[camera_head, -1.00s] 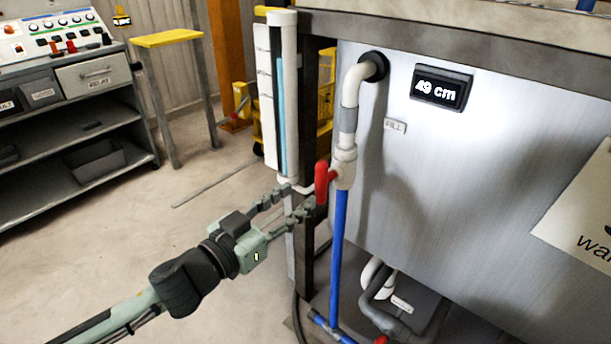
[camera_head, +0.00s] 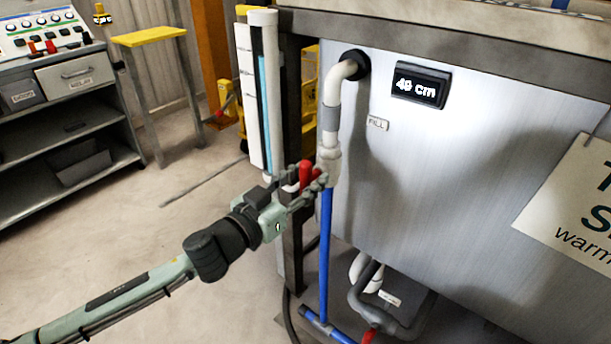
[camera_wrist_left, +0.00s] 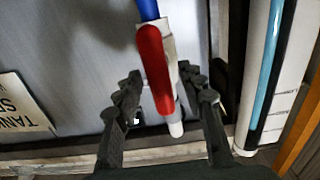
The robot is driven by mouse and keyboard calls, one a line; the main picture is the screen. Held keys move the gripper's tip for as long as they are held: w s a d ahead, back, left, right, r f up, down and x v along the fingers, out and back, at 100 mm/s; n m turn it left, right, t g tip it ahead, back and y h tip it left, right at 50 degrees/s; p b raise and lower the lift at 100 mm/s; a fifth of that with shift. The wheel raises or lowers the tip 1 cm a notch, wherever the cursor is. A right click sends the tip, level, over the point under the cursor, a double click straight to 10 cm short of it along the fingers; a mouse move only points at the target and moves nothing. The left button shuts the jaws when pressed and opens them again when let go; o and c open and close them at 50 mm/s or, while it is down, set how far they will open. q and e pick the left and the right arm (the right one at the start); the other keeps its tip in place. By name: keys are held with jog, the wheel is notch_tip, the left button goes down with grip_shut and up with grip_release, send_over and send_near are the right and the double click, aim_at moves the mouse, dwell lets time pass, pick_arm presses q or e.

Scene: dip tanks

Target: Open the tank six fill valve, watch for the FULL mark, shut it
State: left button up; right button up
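A blue pipe (camera_head: 325,255) runs down below the valve. My left gripper (camera_head: 303,186) is at the handle. In the left wrist view the red handle (camera_wrist_left: 154,70) lies between the two spread fingers of my left gripper (camera_wrist_left: 160,100), with gaps on both sides. The tank display (camera_head: 420,86) reads 49 cm. A level tube (camera_head: 263,100) with a blue column stands left of the tank; no FULL mark is readable. My right gripper is out of view.
The tank's metal front (camera_head: 450,180) is close behind the valve, with a dark post (camera_head: 292,120) to its left. A control console (camera_head: 50,40) on a shelved cart and a yellow-topped stand (camera_head: 150,36) are further back. Floor at left is clear.

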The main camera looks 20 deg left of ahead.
pick_arm(q)
jog(key=c, duration=0.9)
grip_shut()
